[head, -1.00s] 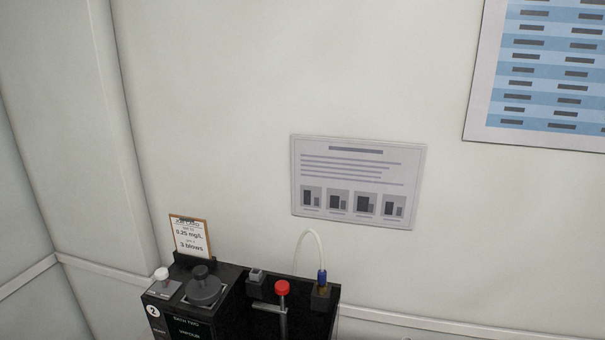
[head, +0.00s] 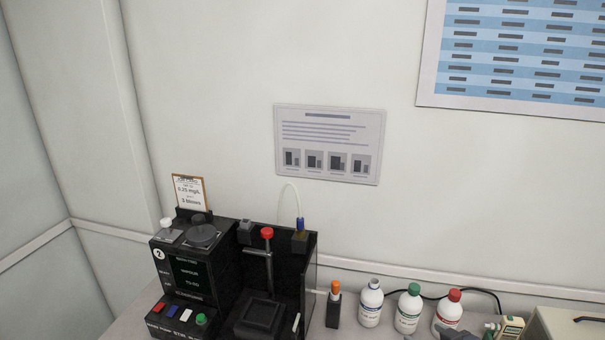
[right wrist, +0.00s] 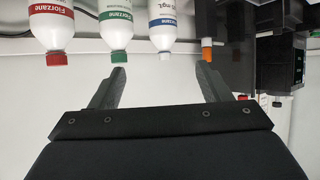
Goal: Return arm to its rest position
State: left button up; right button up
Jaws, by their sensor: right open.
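My right gripper (right wrist: 162,78) shows in the right wrist view with its two dark fingers spread apart and nothing between them. That view is upside down. Bottles with red (right wrist: 57,35), green (right wrist: 120,35) and white (right wrist: 165,30) caps appear beyond the fingertips, apart from them as far as I can tell. My left gripper is not in view.
A black bench instrument (head: 190,275) with a red-knobbed post stands at the left against the wall. An orange-topped black holder (head: 333,308) and bottles with white (head: 371,303), green (head: 409,309) and red (head: 448,312) caps stand right of it. A small handheld tester (head: 511,328) is at lower right.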

pick_arm(q)
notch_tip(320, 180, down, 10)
jog(key=b, duration=0.9)
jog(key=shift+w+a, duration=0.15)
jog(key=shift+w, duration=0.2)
pick_arm(e)
jog(key=s+a+r+m+g, duration=0.1)
jog(key=s+a+g, duration=0.1)
jog(key=s, duration=0.6)
jog(key=s+a+r+m+g, duration=0.1)
jog(key=s+a, duration=0.3)
jog(key=s, duration=0.4)
jog(key=s+a+r+m+g, duration=0.2)
jog(key=s+m+g, duration=0.1)
jog(key=s, duration=0.5)
jog(key=shift+a, duration=0.4)
